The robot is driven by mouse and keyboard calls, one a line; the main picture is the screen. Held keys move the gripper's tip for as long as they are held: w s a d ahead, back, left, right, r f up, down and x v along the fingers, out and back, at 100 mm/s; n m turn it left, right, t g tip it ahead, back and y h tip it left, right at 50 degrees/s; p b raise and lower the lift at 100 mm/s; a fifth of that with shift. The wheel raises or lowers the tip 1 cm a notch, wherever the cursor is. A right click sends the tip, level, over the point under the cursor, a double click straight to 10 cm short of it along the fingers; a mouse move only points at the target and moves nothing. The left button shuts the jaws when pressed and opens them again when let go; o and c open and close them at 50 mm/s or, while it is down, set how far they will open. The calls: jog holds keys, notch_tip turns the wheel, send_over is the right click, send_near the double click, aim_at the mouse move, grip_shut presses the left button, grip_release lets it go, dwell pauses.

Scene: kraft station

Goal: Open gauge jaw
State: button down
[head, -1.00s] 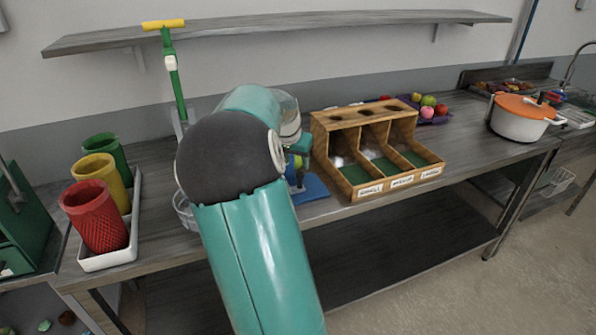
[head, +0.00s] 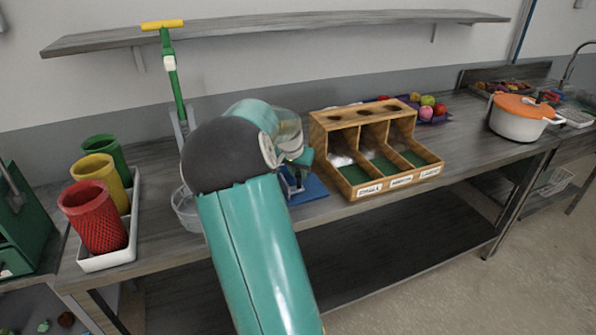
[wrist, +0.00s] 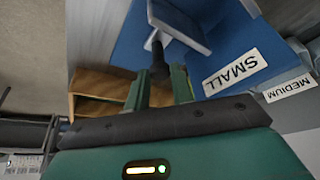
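The gauge is a blue stand (head: 312,190) on the bench, left of the wooden sorter and partly hidden behind my arm. A blue block (wrist: 180,22) with a dark knob or handle (wrist: 158,62) stands out from the plate. I take the block to be the jaw. My gripper (wrist: 161,78) has its two green fingers apart, with the dark knob between or just beyond their tips. Firm contact does not show. In the head view my gripper (head: 303,160) is above the stand.
A wooden three-bay sorter (head: 345,150) stands close to the right of the gauge. A clear bowl (head: 186,210) is at its left. Red, yellow and green cups stand in a white tray (head: 136,225) further left. An orange-lidded pot (head: 518,120) is at the right.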

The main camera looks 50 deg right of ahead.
jog(key=shift+s+d, duration=0.45)
jog(key=shift+d, duration=0.35)
jog(key=shift+s+d, duration=0.5)
jog(key=shift+d, duration=0.25)
jog(key=shift+s+d, duration=0.45)
jog(key=shift+d, duration=0.35)
jog(key=c, duration=1.2)
grip_release()
jog(key=v, duration=1.4)
jog(key=shift+a+f, duration=0.1)
